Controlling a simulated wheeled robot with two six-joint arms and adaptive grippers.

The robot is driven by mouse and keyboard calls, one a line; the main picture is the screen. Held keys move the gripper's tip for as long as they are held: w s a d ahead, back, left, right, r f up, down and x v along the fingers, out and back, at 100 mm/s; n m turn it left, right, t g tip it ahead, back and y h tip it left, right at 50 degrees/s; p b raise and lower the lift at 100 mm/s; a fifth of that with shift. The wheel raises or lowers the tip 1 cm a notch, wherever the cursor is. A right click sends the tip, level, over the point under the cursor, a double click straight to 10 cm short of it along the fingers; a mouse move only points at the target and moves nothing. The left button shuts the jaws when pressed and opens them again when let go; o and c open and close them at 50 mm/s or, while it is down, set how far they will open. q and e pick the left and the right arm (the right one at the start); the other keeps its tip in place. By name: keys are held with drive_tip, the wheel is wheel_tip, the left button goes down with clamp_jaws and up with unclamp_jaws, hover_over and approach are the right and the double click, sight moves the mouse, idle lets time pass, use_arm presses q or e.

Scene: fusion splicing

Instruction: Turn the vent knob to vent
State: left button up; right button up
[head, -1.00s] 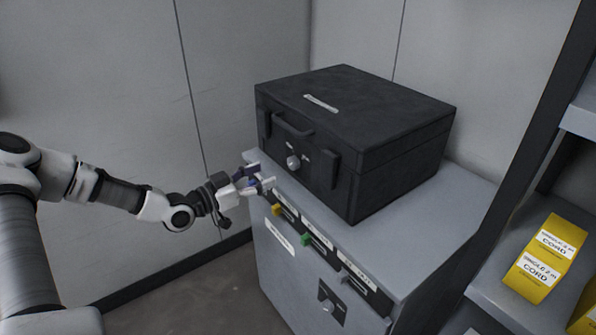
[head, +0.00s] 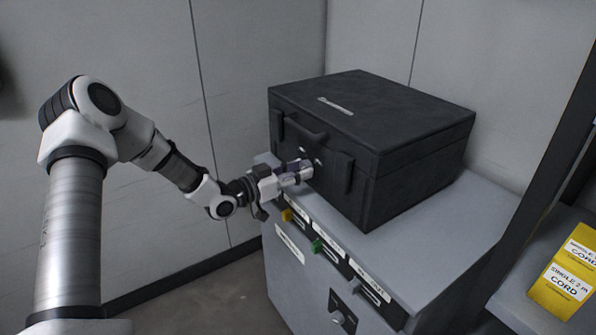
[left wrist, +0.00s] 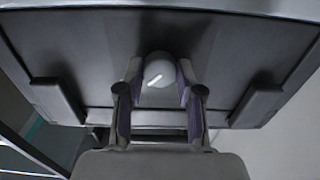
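The vent knob (left wrist: 159,72) is a round grey knob with a white pointer line, on the front of the black case (head: 365,140). In the left wrist view its line slants up to the right. My left gripper (head: 306,170) is at the case front, its two fingers (left wrist: 159,85) on either side of the knob. The fingers look open, with at most a narrow gap to the knob; contact is hard to judge. In the head view the gripper covers most of the knob and its labels. My right gripper is not in view.
The case has a front handle (head: 304,128) and latches close to the gripper. It stands on a grey cabinet (head: 440,250) with yellow and green tabs and labels along its front.

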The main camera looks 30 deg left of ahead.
use_arm(q)
drive_tip(key=shift+n, duration=0.3)
drive_tip(key=n+p, duration=0.1)
drive_tip(key=n, duration=0.2)
drive_tip(key=shift+n, duration=0.3)
drive_tip(key=n+p, duration=0.1)
drive_tip(key=n, duration=0.3)
drive_tip(key=shift+n, duration=0.3)
drive_tip(key=n, duration=0.4)
drive_tip(key=shift+d+n+p, duration=0.1)
drive_tip(key=shift+n+p, duration=0.2)
drive_tip(key=shift+n, duration=2.2)
drive_tip(key=o, duration=1.2)
